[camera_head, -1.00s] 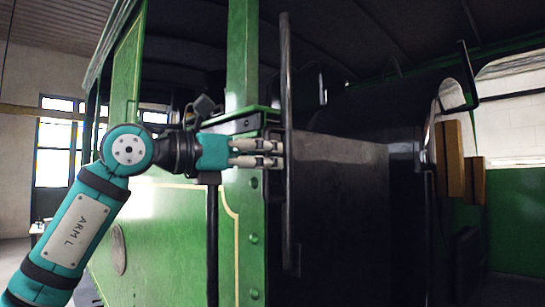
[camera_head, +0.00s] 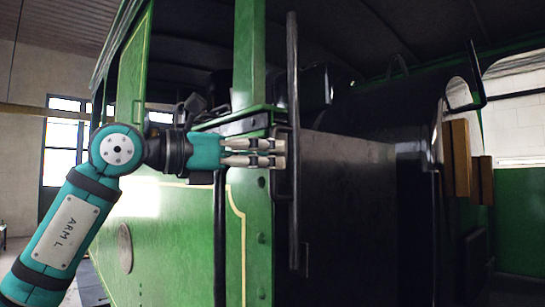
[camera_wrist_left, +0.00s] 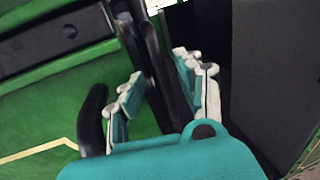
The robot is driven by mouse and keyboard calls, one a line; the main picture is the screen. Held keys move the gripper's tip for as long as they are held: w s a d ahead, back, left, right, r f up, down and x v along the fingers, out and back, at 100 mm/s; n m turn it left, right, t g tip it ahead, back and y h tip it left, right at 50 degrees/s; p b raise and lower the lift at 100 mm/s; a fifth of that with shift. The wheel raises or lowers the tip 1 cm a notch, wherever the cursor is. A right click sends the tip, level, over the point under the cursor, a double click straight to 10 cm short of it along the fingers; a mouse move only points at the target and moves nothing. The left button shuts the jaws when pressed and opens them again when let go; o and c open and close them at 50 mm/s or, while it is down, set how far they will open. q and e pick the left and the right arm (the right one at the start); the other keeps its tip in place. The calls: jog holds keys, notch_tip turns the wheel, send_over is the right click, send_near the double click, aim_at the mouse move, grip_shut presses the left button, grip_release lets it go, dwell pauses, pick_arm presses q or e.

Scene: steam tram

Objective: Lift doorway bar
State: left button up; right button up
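The doorway bar (camera_head: 294,90) appears as a long dark bar standing nearly upright at the edge of the green cab's doorway. My left gripper (camera_head: 284,152) is beside it at about mid-height, its pale fingertips just left of the bar in the head view. In the left wrist view, the fingers of my left gripper (camera_wrist_left: 160,88) are spread apart, and the dark bar (camera_wrist_left: 151,50) shows between them. I cannot tell whether either finger touches it. My right gripper is not in view.
A black upright handrail (camera_head: 220,240) stands below my left wrist, close to the green cab side (camera_head: 175,225). Dark panels (camera_head: 350,190) fill the space right of the bar. Wooden blocks (camera_head: 460,160) sit further right.

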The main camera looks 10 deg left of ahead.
pick_arm(q)
jog(key=v, duration=0.6)
jog(key=shift+a, duration=0.2)
jog(key=shift+s, duration=0.1)
